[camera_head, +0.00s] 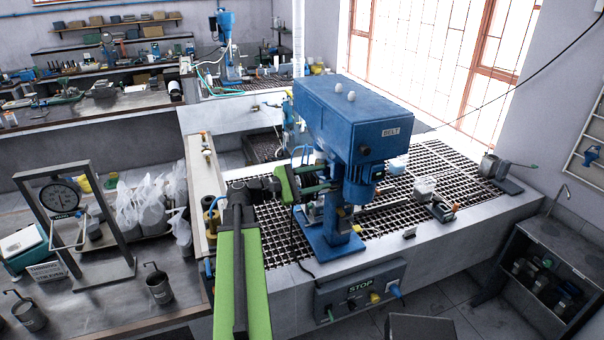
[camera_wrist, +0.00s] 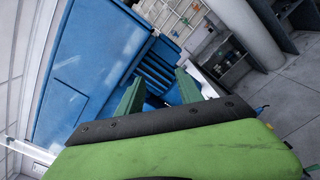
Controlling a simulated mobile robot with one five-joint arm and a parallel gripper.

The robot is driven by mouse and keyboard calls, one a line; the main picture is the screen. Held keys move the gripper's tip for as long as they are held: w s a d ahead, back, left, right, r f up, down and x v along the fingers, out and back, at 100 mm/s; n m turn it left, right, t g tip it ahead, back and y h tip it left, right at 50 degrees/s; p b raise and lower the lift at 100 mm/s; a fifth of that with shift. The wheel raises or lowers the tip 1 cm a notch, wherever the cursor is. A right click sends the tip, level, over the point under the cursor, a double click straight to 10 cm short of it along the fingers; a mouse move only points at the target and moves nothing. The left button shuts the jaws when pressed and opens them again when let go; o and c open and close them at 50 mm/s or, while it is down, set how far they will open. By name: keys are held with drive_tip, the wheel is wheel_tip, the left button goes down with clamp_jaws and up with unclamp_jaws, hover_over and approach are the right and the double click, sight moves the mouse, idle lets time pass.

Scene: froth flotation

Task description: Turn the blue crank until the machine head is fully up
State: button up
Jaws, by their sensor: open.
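The blue machine with its big belt head (camera_head: 350,110) stands on the grated bench. Its motor (camera_head: 362,185) hangs under the head, above a blue base plate (camera_head: 330,240). My gripper (camera_head: 334,177) is beside the machine's left side, below the head, with its fingers pointing right toward the column. In the wrist view my gripper (camera_wrist: 160,82) shows two green fingers spread apart with nothing clearly held between them. Blue machine panels (camera_wrist: 90,70) and a ribbed blue part (camera_wrist: 155,70) lie beyond the fingertips. I cannot clearly make out the crank; my gripper and arm cover part of that side.
A STOP control box (camera_head: 360,290) is on the bench front. The black grating (camera_head: 440,170) carries small containers and a metal pot (camera_head: 489,165). At left, a dial gauge stand (camera_head: 75,215) and white bags (camera_head: 150,205) stand on another bench. A dark shelf unit (camera_head: 545,265) is at right.

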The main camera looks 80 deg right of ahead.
drive_tip(key=s+r, duration=0.1)
drive_tip(key=s+a+r+p, duration=0.1)
drive_tip(key=s, duration=0.1)
drive_tip(key=shift+s+a+r, duration=0.15)
drive_tip(key=shift+s+a, duration=0.05)
drive_tip(key=shift+s, duration=0.1)
drive_tip(key=shift+c, duration=0.2)
